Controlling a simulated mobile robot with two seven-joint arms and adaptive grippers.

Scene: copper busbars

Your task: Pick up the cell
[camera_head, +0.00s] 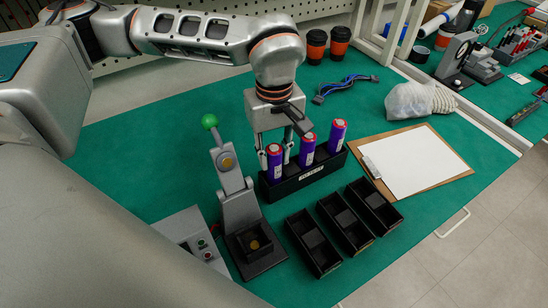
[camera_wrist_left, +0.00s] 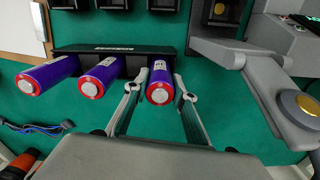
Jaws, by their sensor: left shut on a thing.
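Three purple cells with red-rimmed tops stand in a labelled black rack (camera_head: 302,179). My left gripper (camera_head: 273,152) comes down from above at the leftmost cell (camera_head: 274,165), with a finger on either side of it. In the left wrist view the same cell (camera_wrist_left: 159,82) sits between the two fingers, and my gripper is shut on it. Its lower end is hidden in the rack, so I cannot tell if it is lifted. The middle cell (camera_head: 307,150) and the right cell (camera_head: 337,137) stand free of the fingers. My right gripper is not in view.
A grey fixture with a green-knobbed lever (camera_head: 236,190) stands left of the rack. Three black bins (camera_head: 345,222) lie in front.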

